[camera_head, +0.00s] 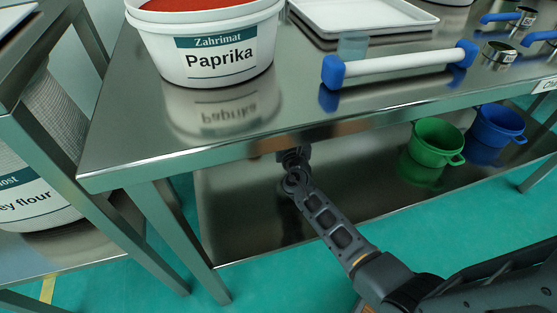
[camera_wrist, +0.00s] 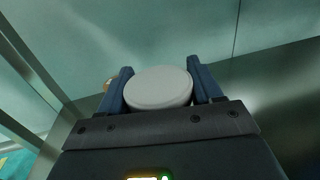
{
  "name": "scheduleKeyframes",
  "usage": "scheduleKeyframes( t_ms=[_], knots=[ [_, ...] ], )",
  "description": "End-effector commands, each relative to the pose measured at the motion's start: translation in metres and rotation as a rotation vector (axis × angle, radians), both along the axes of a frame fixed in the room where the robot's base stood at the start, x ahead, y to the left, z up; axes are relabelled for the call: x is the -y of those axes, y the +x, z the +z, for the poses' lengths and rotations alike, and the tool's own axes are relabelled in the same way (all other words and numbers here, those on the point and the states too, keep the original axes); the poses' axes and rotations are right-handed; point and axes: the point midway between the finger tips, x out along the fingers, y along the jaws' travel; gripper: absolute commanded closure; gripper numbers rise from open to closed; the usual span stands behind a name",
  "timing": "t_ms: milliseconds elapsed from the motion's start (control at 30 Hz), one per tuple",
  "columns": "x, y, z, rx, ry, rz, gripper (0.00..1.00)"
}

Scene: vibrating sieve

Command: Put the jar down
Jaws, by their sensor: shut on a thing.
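The jar (camera_wrist: 158,90) shows in the wrist view as a round, pale grey-white end between the two blue fingers. My gripper (camera_wrist: 160,66) is shut on it, with one finger on each side. The rest of the jar is hidden behind this end, and I cannot tell whether it touches a surface. In the head view my arm reaches in below the front edge of the steel tabletop (camera_head: 122,140). My gripper and the jar cannot be made out there.
A lower steel shelf (camera_head: 235,215) holds a green cup (camera_head: 436,142) and a blue cup (camera_head: 497,125) at right. On the tabletop stand a paprika tub (camera_head: 215,45), a white tray (camera_head: 365,18) and a white bar with blue ends (camera_head: 400,64). A flour container (camera_head: 40,190) is at left.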

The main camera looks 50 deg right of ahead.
Motion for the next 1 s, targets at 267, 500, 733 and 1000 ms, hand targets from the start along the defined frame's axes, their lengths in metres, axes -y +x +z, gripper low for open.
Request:
scheduleKeyframes(
  t_ms=[267, 500, 733, 1000],
  knots=[
    [-0.055, 0.004, -0.035, -0.001, 0.000, 0.003, 0.67],
    [-0.072, 0.005, -0.045, 0.000, 0.000, 0.000, 0.67],
    [-0.072, 0.005, -0.075, -0.001, -0.001, -0.001, 0.67],
    [-0.072, 0.005, -0.083, 0.001, -0.001, -0.001, 0.67]
  ],
)
